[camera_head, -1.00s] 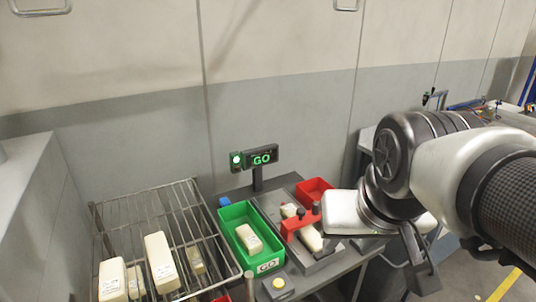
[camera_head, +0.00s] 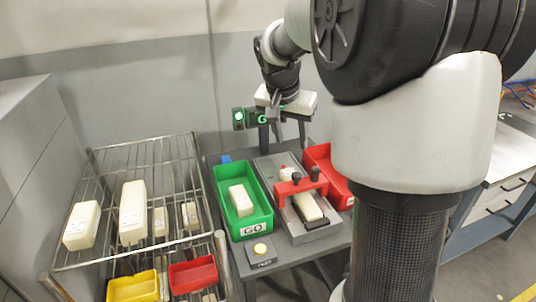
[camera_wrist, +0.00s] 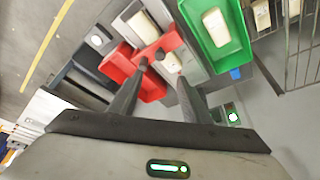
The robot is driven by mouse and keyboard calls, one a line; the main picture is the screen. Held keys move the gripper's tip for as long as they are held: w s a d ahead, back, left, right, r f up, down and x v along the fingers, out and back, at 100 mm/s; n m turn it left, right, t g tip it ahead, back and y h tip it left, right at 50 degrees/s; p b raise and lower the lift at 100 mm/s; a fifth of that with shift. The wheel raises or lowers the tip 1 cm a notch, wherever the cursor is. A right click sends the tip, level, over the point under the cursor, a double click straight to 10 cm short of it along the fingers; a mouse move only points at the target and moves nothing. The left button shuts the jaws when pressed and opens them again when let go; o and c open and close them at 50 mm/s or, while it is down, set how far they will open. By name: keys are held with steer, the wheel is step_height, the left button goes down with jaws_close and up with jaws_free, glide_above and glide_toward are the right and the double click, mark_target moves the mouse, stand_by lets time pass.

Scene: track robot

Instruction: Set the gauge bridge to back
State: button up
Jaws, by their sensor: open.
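A long cream block (camera_head: 308,208) lies in the bed, passing under the bridge. In the wrist view the red bridge (camera_wrist: 160,46) shows beyond my fingertips. My gripper (camera_head: 289,134) is open and empty, above the back end of the bed and apart from the bridge. Its two dark fingers also show in the wrist view (camera_wrist: 163,70).
A green bin (camera_head: 262,219) with a cream block stands left of the bed, a red bin (camera_head: 320,158) right. A sign (camera_head: 262,117) with a green lamp stands behind, partly hidden by my gripper. A wire rack (camera_head: 95,180) holds several blocks at left.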

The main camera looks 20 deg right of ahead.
mark_target(297, 174)
steer(key=b+x, duration=0.1)
steer(key=x, duration=1.6)
jaws_close()
